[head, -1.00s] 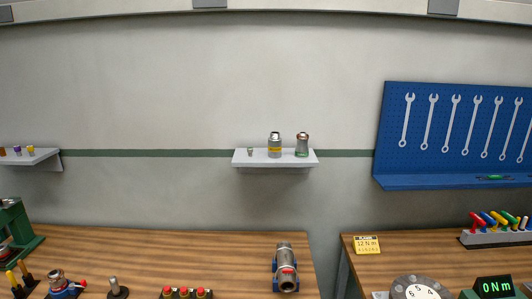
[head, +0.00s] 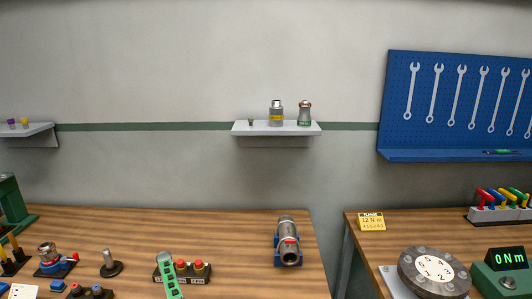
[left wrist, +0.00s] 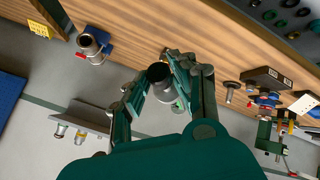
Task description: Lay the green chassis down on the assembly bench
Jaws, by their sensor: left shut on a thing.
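My left gripper (left wrist: 157,76) is shut on a grey cylindrical body (left wrist: 154,117) in the left wrist view. The body has a dark round end and a small green patch on its right side, fitting the green chassis. The fingers cover part of it. The wooden bench (head: 235,230) lies behind and below. My right gripper is in neither current view.
A grey cylinder lies in a blue vise (head: 288,243) at the bench's right. A button box (head: 195,272), a black peg stand (head: 110,265) and a blue-based vise (head: 49,262) stand leftward. Bare wood lies between the button box and the right vise. A wall shelf (head: 275,129) holds small parts.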

